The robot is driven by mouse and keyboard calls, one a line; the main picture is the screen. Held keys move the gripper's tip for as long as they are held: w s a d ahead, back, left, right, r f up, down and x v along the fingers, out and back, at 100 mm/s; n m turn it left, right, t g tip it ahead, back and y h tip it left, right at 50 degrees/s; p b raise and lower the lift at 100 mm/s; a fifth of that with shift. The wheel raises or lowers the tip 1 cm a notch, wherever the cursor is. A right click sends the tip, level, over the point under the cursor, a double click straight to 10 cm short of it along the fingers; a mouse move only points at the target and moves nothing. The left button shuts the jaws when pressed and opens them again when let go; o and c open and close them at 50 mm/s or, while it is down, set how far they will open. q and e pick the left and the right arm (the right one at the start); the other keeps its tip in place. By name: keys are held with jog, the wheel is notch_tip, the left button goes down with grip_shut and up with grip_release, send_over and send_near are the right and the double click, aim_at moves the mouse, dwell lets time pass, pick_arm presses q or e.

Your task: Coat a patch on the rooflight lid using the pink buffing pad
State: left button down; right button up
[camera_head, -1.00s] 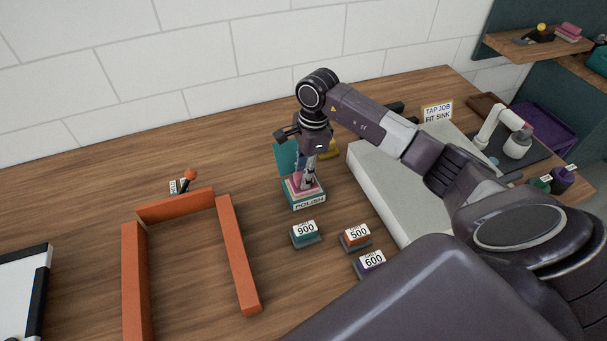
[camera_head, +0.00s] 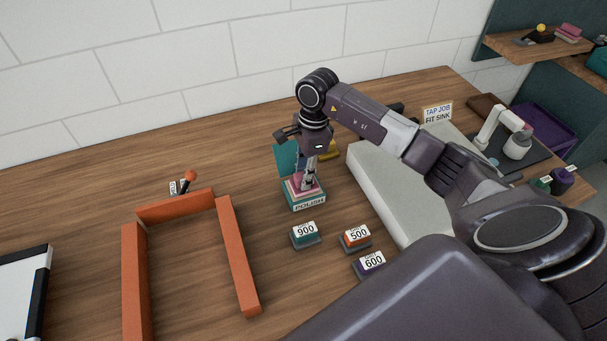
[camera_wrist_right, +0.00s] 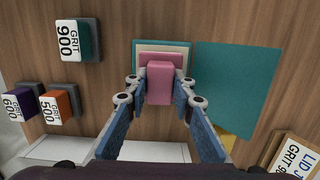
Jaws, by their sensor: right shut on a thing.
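The pink buffing pad (camera_wrist_right: 160,84) is a small block on a POLISH-labelled holder (camera_head: 307,204), with wider pink and cream layers beneath it. My right gripper (camera_head: 308,185) points down over the holder. In the right wrist view its fingers (camera_wrist_right: 160,92) are shut on the pad, one on each side. The pad is still at the holder; I cannot tell whether it is clear of it. A pale panel with black edges (camera_head: 22,290), perhaps the rooflight lid, is cut off at the left edge. My left gripper is out of view.
Grit blocks 900 (camera_head: 305,231), 500 (camera_head: 356,236) and 600 (camera_head: 370,262) sit in front of the holder. An orange frame (camera_head: 238,255) stands between the holder and the pale panel. A teal sheet (camera_wrist_right: 238,85) lies beside the pad. A pale slab (camera_head: 370,185) is to the right.

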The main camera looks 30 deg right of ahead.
jog(key=shift+w+r+p, duration=0.1)
jog(key=shift+r+p, duration=1.4)
jog(key=shift+r, duration=1.8)
jog(key=shift+a, duration=0.1)
